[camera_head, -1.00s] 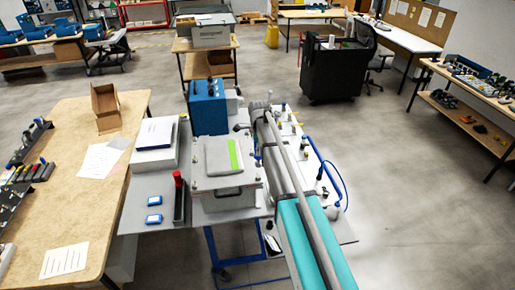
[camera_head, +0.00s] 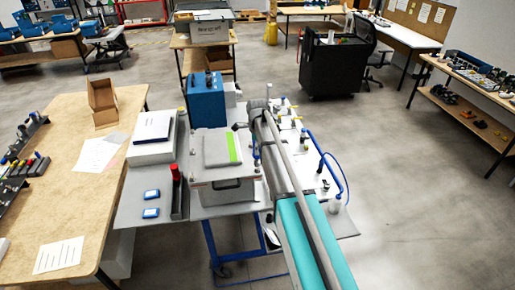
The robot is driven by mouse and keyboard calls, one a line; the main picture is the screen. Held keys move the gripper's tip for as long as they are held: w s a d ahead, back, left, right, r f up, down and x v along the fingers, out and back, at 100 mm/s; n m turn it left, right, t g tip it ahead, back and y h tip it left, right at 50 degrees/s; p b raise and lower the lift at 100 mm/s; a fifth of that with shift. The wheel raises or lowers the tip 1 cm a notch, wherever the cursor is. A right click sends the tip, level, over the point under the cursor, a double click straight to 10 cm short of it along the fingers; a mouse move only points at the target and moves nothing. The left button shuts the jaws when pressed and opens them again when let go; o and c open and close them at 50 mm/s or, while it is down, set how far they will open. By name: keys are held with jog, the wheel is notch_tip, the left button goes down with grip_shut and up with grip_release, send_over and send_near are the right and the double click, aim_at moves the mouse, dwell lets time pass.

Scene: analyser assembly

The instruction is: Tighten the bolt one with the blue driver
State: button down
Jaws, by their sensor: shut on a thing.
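My arm reaches from the bottom right over a grey workbench (camera_head: 136,207). My gripper (camera_head: 243,126) is at its far end, small and partly hidden by the wrist. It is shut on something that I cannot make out. It is above the bench, just behind a pale lidded case (camera_head: 222,172) with a grey and green pad (camera_head: 222,149) on top. A narrow dark holder (camera_head: 178,200) with a red-topped tool (camera_head: 175,172) stands left of the case. I cannot pick out the blue driver or bolt one.
A blue box (camera_head: 206,101) stands behind the case. A white box (camera_head: 153,140) and two small blue-framed items (camera_head: 151,195) are at left. A blue hose (camera_head: 336,170) and small fittings are right of my arm. A wooden table (camera_head: 100,215) adjoins on the left. Open floor lies at right.

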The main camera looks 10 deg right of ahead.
jog(key=shift+f+b, duration=0.3)
jog(key=shift+f, duration=0.2)
jog(key=shift+f+b, duration=1.2)
jog(key=shift+b, duration=0.05)
dwell(2.2)
jog(key=c, duration=0.7)
grip_release()
grip_shut()
jog(key=shift+m, duration=0.4)
jog(key=m, duration=0.5)
jog(key=shift+m, duration=3.2)
